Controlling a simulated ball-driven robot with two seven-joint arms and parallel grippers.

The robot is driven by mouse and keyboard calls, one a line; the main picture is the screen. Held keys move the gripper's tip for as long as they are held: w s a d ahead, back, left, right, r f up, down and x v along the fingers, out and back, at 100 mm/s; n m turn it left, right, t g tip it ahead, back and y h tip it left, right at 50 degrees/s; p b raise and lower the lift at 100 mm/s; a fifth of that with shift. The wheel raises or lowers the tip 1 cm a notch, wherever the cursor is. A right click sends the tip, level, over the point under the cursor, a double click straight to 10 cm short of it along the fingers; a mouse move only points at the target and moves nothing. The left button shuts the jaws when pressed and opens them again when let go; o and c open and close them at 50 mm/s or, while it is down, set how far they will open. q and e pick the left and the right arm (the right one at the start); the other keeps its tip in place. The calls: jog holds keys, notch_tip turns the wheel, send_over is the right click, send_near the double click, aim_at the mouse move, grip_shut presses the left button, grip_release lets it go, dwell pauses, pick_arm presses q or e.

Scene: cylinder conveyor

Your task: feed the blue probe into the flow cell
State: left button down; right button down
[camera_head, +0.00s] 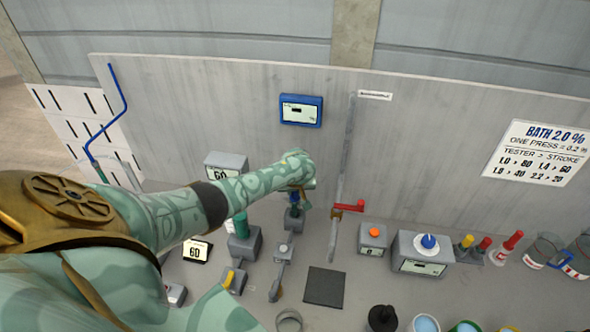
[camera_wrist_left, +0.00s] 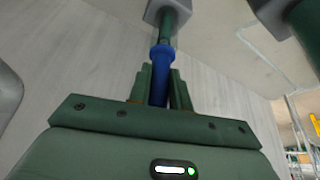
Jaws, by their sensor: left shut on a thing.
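The blue probe (camera_wrist_left: 161,78) is between the two green fingers of my left gripper (camera_wrist_left: 163,92) in the left wrist view, and the fingers are shut on it. Its far end meets a dark green stem (camera_wrist_left: 167,32) leading to a grey block (camera_wrist_left: 170,8); I cannot tell if it is seated there. In the head view my left gripper (camera_head: 298,190) points down over a dark green and grey fitting (camera_head: 292,221), with a little blue of the probe (camera_head: 294,197) showing. Which part is the flow cell is unclear. My right gripper is out of view.
A red-handled lever (camera_head: 347,207) stands just right of the gripper. A box with a blue knob (camera_head: 428,250) and an orange-button box (camera_head: 373,238) stand further right. A dark square pad (camera_head: 324,287) lies in front.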

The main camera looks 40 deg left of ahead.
pick_arm(q)
jog(key=shift+f, duration=0.35)
jog(key=c, duration=1.2)
grip_release()
jog(key=p+v, duration=0.6)
jog(key=v, duration=1)
jog(key=shift+s, duration=0.1)
